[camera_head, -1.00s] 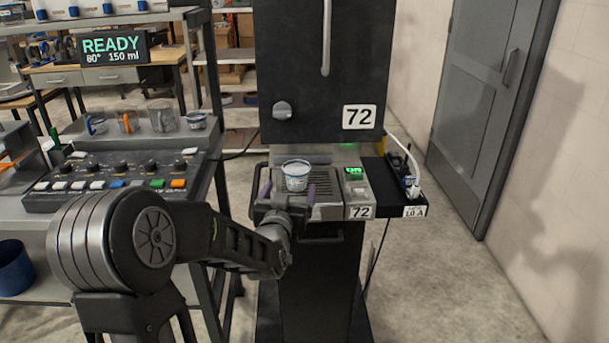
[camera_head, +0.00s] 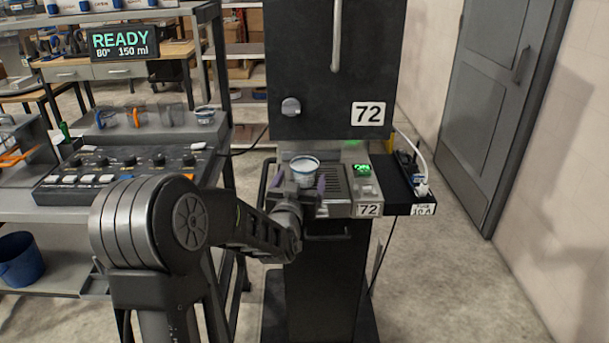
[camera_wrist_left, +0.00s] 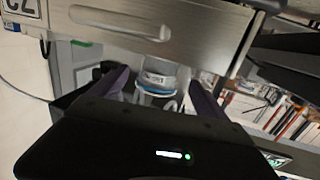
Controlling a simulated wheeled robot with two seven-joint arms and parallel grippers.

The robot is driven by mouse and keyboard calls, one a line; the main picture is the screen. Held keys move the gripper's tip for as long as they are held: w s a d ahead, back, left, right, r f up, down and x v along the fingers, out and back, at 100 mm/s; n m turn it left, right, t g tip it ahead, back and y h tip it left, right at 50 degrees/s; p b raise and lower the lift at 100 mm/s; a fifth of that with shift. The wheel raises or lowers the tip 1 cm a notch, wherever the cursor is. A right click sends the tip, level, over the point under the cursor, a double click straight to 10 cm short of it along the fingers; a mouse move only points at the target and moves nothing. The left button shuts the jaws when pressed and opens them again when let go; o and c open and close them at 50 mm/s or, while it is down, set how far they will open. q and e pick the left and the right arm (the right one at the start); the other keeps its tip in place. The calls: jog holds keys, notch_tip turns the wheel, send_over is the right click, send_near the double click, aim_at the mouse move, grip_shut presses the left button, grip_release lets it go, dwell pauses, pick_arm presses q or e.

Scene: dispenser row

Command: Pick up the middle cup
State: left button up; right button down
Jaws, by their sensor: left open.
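A small white cup with a blue band (camera_head: 304,173) stands upright on the drip tray (camera_head: 334,184) of the dispenser marked 72. My left gripper (camera_head: 299,187) is in front of the cup, open, with its purple fingers to either side of the cup's lower part. In the left wrist view the cup (camera_wrist_left: 159,78) shows between the two spread fingers, with clear gaps; its lower part is partly hidden by the gripper body. I cannot tell how far the fingers reach along it. My right gripper is not in view.
The black dispenser body (camera_head: 325,65) rises right behind the cup. A side shelf (camera_head: 404,190) with a white cable is to the right. On the left, a control panel (camera_head: 125,172) stands before a ledge with several cups and mugs. Open floor lies at the right.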

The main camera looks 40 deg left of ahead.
aim_at(306, 166)
pick_arm(q)
jog(key=p+x, duration=0.1)
jog(key=x, duration=0.4)
dwell(0.5)
jog(key=c, duration=1.6)
